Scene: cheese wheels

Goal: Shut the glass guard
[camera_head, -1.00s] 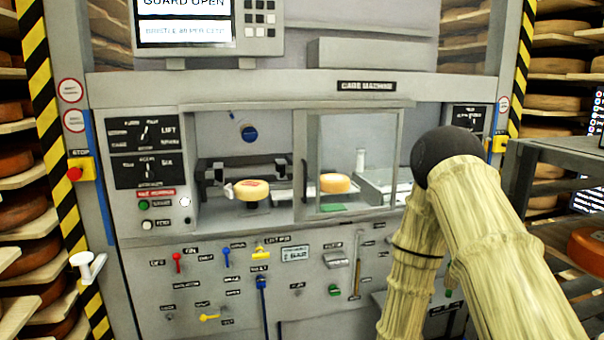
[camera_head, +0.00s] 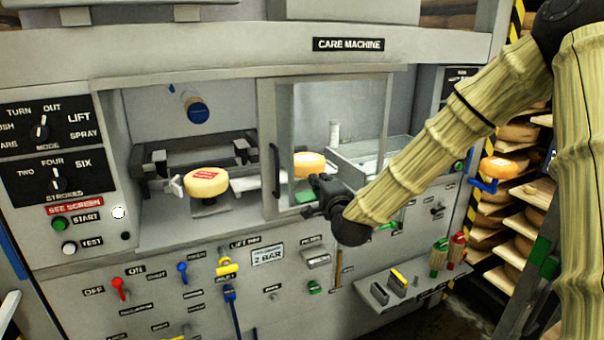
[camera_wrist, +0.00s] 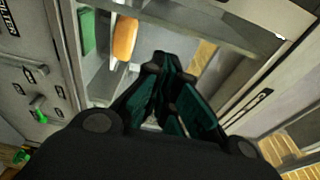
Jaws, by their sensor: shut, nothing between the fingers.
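The glass guard (camera_head: 335,135) is a grey-framed clear pane over the right part of the machine's opening. The left part of the opening is uncovered. A dark upright handle (camera_head: 275,172) is on the guard's left frame bar. My gripper (camera_head: 312,196) is in front of the guard's lower part, to the right of the handle and apart from it. It is shut and empty; its dark green fingers (camera_wrist: 166,78) also show in the wrist view. Whether the fingers touch the pane cannot be told. I cannot make out the handle in the wrist view.
A cheese wheel (camera_head: 206,182) sits in the uncovered left part; another cheese (camera_head: 308,163) shows behind the glass. Below are levers and a small shelf (camera_head: 412,290) that juts out. A control panel (camera_head: 55,170) stands at the left.

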